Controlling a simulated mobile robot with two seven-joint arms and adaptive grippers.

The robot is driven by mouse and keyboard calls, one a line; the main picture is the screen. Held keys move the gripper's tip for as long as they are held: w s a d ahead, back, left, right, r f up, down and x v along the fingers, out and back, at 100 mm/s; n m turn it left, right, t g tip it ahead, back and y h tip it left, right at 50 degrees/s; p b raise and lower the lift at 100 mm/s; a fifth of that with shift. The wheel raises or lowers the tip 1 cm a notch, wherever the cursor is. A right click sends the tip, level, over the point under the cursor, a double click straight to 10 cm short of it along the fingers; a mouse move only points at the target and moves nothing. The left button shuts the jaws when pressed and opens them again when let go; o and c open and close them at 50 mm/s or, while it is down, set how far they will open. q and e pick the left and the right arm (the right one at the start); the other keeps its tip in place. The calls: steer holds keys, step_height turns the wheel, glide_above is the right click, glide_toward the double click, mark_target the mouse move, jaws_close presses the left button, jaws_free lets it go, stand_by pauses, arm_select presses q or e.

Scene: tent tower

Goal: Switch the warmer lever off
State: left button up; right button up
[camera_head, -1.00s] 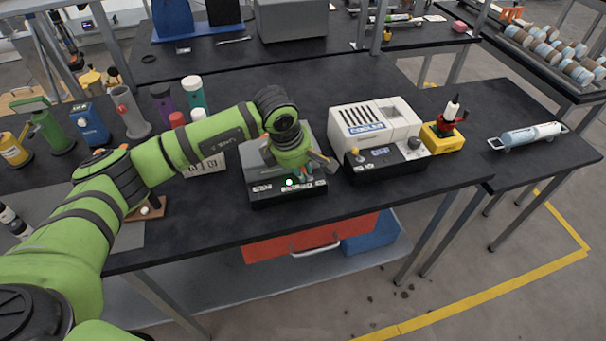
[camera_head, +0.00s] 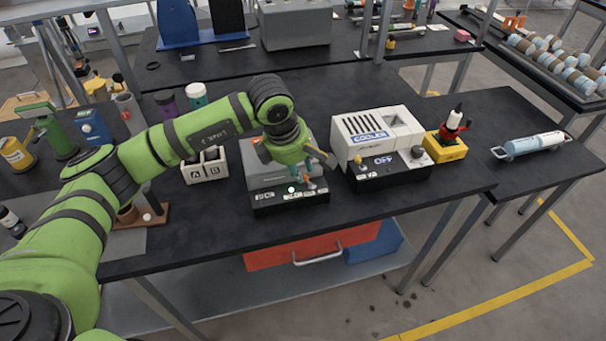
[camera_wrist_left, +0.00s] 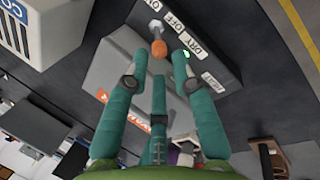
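The warmer (camera_head: 266,177) is a grey box with a black, labelled front panel, standing near the table's front edge. A green light (camera_head: 291,189) glows on the panel and also shows in the left wrist view (camera_wrist_left: 187,54). In that view the lever (camera_wrist_left: 158,48) has a metal stem and orange knob, near labels reading OFF (camera_wrist_left: 177,21) and DRY (camera_wrist_left: 196,43). My left gripper (camera_wrist_left: 153,62) has its teal fingers spread and empty, with the knob between and just beyond the tips. In the head view the left gripper (camera_head: 306,177) points down over the panel. I cannot tell whether it touches the lever.
A white A/B block (camera_head: 205,167) is left, under my left arm. The tabletop in front of the warmer is narrow.

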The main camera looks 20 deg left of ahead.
arm_select(q)
steer(key=v, duration=0.7)
steer(key=shift+r, duration=0.2)
steer(key=shift+s+a, duration=0.1)
steer(key=shift+s, duration=0.05)
